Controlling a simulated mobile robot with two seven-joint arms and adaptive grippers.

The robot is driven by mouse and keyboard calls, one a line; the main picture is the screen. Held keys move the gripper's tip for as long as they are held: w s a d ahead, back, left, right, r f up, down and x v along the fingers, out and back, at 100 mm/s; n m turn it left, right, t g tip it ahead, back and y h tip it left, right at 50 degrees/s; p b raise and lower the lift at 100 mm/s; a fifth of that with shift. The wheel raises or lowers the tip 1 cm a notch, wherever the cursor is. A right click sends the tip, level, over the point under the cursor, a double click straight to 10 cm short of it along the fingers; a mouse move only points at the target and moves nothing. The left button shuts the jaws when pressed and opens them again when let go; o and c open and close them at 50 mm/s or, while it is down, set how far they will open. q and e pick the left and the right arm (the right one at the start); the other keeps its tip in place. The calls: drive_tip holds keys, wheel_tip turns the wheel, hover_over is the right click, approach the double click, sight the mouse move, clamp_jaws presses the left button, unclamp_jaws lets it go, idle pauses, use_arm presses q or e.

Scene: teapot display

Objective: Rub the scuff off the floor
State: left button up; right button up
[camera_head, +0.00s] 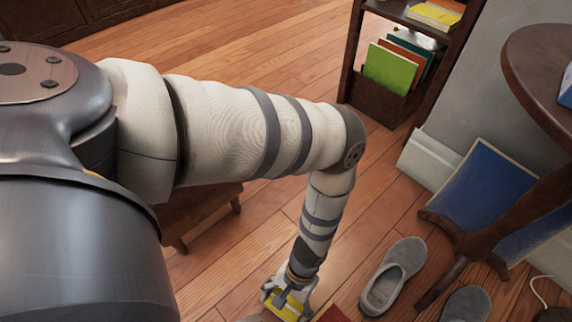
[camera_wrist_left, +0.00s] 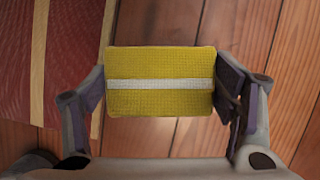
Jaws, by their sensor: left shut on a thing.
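My left gripper (camera_head: 288,294) is low over the wooden floor (camera_head: 237,280) at the bottom of the head view. It is shut on a yellow pad with a white stripe (camera_wrist_left: 160,104), gripped by its two short ends. The pad also shows as a bit of yellow between the fingers in the head view (camera_head: 285,308). I cannot tell whether the pad touches the floor. No scuff shows on the visible boards; the pad, gripper and arm hide part of the floor. My right gripper is not in view.
A red rug with tan stripes (camera_wrist_left: 75,60) lies left of the pad. Grey slippers (camera_head: 393,275) and a dark round-topped table (camera_head: 545,65) stand to the right. A blue panel (camera_head: 478,190) leans there. A bookshelf (camera_head: 385,101) is behind; low wooden furniture (camera_head: 205,215) sits below my arm.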

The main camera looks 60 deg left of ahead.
use_arm(q)
drive_tip(key=shift+r+p, duration=1.8)
drive_tip(key=shift+r, duration=0.8)
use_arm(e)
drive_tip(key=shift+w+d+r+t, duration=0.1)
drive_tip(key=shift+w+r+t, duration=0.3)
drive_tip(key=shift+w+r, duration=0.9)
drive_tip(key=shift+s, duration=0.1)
